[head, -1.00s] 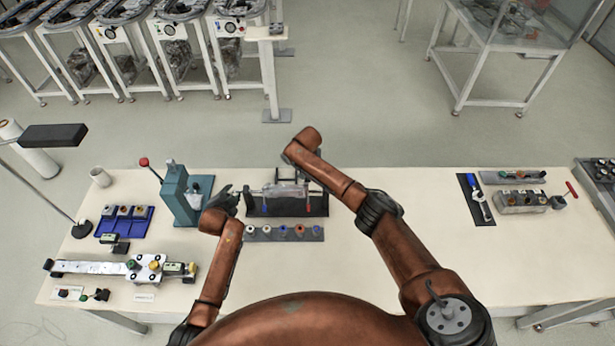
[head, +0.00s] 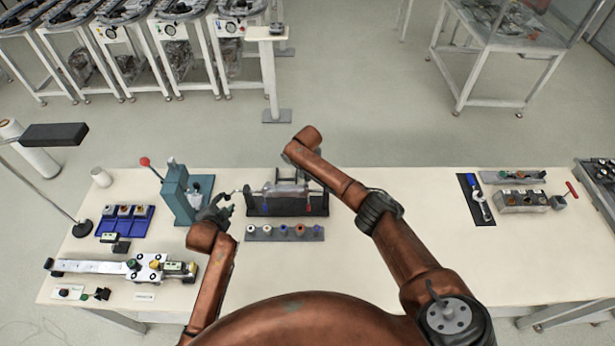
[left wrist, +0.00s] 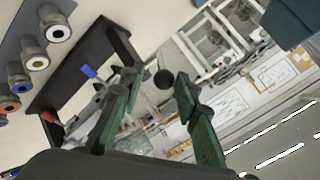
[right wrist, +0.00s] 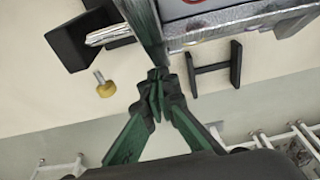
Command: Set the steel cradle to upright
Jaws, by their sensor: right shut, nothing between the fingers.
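The steel cradle (head: 287,188) sits between the uprights of a black stand (head: 262,208) at the middle of the table. It shows as a metal edge around a pale panel in the right wrist view (right wrist: 235,30); its exact tilt is hard to tell. My left gripper (left wrist: 160,85) is open and empty, to the left of the stand in the head view (head: 232,198). Its fingers point toward the stand's end. My right gripper (right wrist: 155,78) is shut and empty, close beside the cradle's edge; in the head view my arm mostly hides it.
A teal press (head: 176,195) with a red-knobbed lever stands close left of my left gripper. A strip of several coloured fittings (head: 284,233) lies in front of the stand. A blue tray (head: 124,219) is farther left. The table right of my right arm is clear up to a black mat (head: 474,200).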

